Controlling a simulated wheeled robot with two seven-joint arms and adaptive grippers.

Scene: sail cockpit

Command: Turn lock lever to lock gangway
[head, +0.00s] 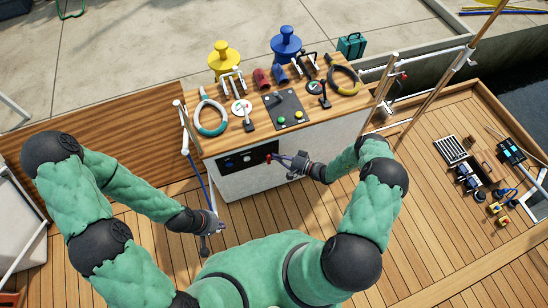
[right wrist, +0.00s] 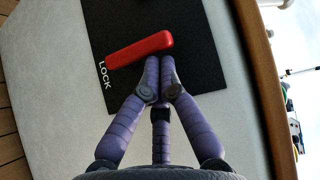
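The red lock lever (right wrist: 140,48) lies across a black panel (right wrist: 205,70) on the console's white front. White "LOCK" lettering (right wrist: 104,75) is beside its left end in the right wrist view. In the head view the lever (head: 269,157) is small and just left of my right gripper (head: 285,158). In the right wrist view my right gripper (right wrist: 160,61) has its fingertips together at the lever's right end, beside its lower edge. Nothing shows between the tips; contact is unclear. My left gripper (head: 211,224) hangs low at left, away from the lever; its fingers are too small to judge.
Loose gear (head: 470,180) lies on the deck at right. Bare deck planks (head: 290,210) lie before the console.

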